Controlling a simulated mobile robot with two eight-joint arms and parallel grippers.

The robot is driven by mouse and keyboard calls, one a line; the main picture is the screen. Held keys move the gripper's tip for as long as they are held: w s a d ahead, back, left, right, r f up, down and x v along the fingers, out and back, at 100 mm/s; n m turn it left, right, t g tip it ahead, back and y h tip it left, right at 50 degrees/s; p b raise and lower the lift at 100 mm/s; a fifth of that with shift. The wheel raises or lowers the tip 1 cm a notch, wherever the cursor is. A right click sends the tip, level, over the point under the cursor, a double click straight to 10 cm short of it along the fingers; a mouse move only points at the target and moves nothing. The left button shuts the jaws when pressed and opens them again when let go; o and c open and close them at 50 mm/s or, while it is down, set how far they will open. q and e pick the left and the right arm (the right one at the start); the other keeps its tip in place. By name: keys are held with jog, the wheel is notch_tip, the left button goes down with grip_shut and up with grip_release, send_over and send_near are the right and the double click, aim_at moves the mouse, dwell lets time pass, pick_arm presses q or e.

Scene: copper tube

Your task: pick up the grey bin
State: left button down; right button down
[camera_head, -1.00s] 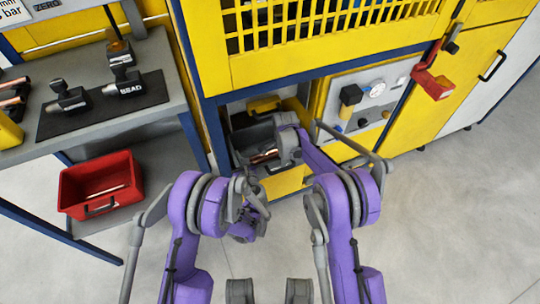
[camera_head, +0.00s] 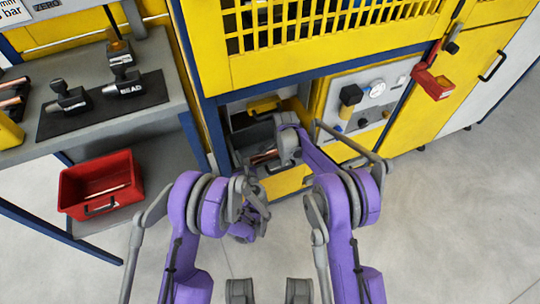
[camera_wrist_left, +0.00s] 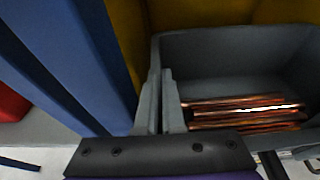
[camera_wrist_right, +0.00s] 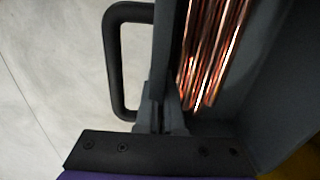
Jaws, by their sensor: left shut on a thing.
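The grey bin (camera_head: 240,139) stands in the low opening of the yellow and blue machine, partly hidden by my arms in the head view. It holds several copper tubes (camera_wrist_left: 240,112). In the left wrist view, my left gripper (camera_wrist_left: 161,98) is shut on the left wall of the grey bin (camera_wrist_left: 225,48). In the right wrist view, my right gripper (camera_wrist_right: 160,112) is at the wall of the grey bin (camera_wrist_right: 168,45) beside its black handle (camera_wrist_right: 113,62). Its fingers are close together at that wall; whether they grip it is unclear.
A blue post (camera_head: 194,143) stands just left of the bin, close to my left gripper. A red bin (camera_head: 100,187) with tubes sits on the lower shelf of the grey bench (camera_head: 150,60) at left. A panel with a gauge (camera_head: 377,88) is right of the opening. Floor at right is clear.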

pick_arm(q)
jog(key=shift+d+r, duration=0.1)
pick_arm(e)
jog(key=shift+r, duration=0.15)
dwell(0.3)
